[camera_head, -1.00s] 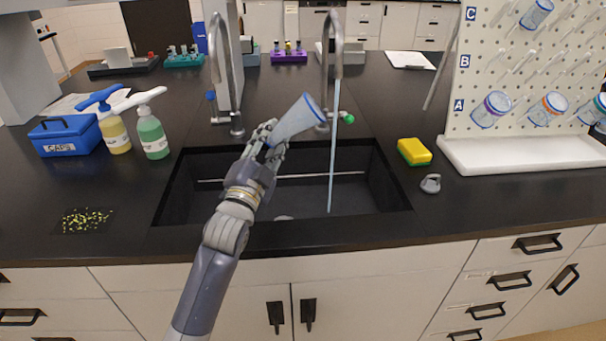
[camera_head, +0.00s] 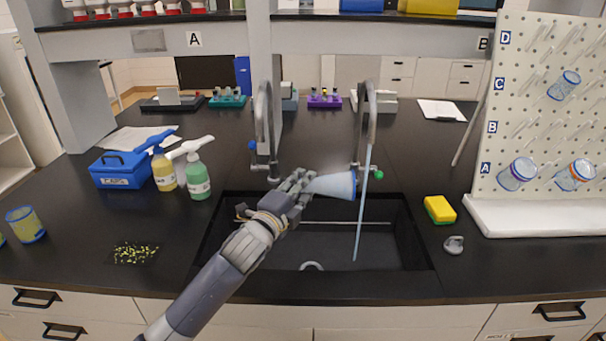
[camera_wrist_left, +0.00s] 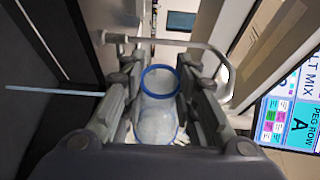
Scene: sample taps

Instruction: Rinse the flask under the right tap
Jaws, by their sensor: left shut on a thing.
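My left gripper (camera_head: 294,192) is shut on a translucent blue flask (camera_head: 330,185) above the sink (camera_head: 215,240). The flask lies nearly level, its wide end pointing right. In the left wrist view the flask (camera_wrist_left: 157,122) sits between the fingers (camera_wrist_left: 155,105), with a blue rim (camera_wrist_left: 160,68). The right tap (camera_head: 371,105) is running. Its thin water stream (camera_head: 360,220) falls into the sink just right of the flask's wide end; I cannot tell whether they touch. The left tap (camera_head: 264,120) shows no water. My right gripper is not in view.
Two soap bottles (camera_head: 198,180) and a blue caps box (camera_head: 118,170) stand left of the sink. A yellow sponge (camera_head: 439,209) and a grey stopper (camera_head: 453,245) lie right of it. A pegboard (camera_head: 545,100) with hanging vessels stands at the right.

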